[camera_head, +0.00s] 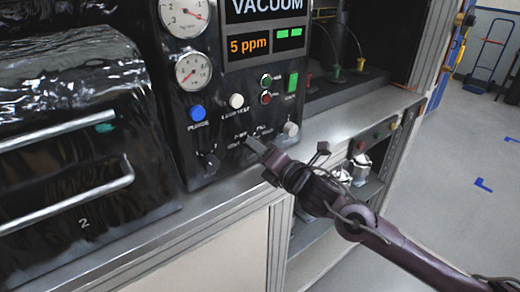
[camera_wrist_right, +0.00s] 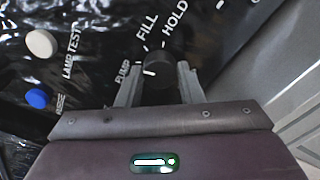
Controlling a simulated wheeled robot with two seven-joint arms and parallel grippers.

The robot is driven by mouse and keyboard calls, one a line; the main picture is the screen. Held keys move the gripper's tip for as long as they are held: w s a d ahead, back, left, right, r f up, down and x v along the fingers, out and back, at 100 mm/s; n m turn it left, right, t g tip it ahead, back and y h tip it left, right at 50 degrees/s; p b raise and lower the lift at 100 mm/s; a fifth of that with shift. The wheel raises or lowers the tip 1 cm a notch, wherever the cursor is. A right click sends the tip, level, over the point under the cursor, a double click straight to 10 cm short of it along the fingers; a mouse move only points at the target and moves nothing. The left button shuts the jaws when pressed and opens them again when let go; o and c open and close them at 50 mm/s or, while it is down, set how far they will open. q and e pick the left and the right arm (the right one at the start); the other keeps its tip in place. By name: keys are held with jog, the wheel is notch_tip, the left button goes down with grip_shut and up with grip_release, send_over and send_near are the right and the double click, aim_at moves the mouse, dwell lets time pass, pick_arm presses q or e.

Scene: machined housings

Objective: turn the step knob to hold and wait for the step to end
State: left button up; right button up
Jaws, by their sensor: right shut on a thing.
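The dark step knob (camera_wrist_right: 158,70) sits on the black control panel, among the white labels PUMP, FILL and HOLD in the right wrist view. My right gripper (camera_wrist_right: 159,82) is shut on the knob, with one grey finger on each side of it. In the head view my right gripper (camera_head: 252,146) reaches the lower part of the panel from the right, and its fingers mostly hide the knob. Which label the knob points to is not clear. The display (camera_head: 264,34) reads VACUUM and 5 ppm, with two green bars. My left gripper is not in view.
Above are two round gauges (camera_head: 193,71), a blue PURGE button (camera_head: 197,112) and a white LAMP TEST button (camera_head: 236,100). A black-wrapped box with metal handles (camera_head: 70,130) stands at left. The metal ledge (camera_head: 335,121) right of the panel is mostly bare.

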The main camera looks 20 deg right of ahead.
jog(key=m+p, duration=0.1)
jog(key=m, duration=0.3)
jog(key=shift+m, duration=0.3)
jog(key=m+p, duration=0.1)
jog(key=m, duration=0.2)
jog(key=shift+r+m+p, duration=0.1)
jog(key=shift+m+p, duration=0.2)
jog(key=m+p, duration=0.2)
jog(key=m, duration=0.3)
jog(key=shift+p, duration=0.4)
jog(key=shift+m+p, duration=0.7)
jog(key=shift+m, duration=0.7)
jog(key=o, duration=1)
jog(key=shift+c, duration=0.2)
jog(key=shift+s, duration=0.1)
jog(key=b+v, duration=0.2)
jog(key=v, duration=0.5)
jog(key=shift+s+d, duration=0.15)
jog(key=shift+s, duration=0.15)
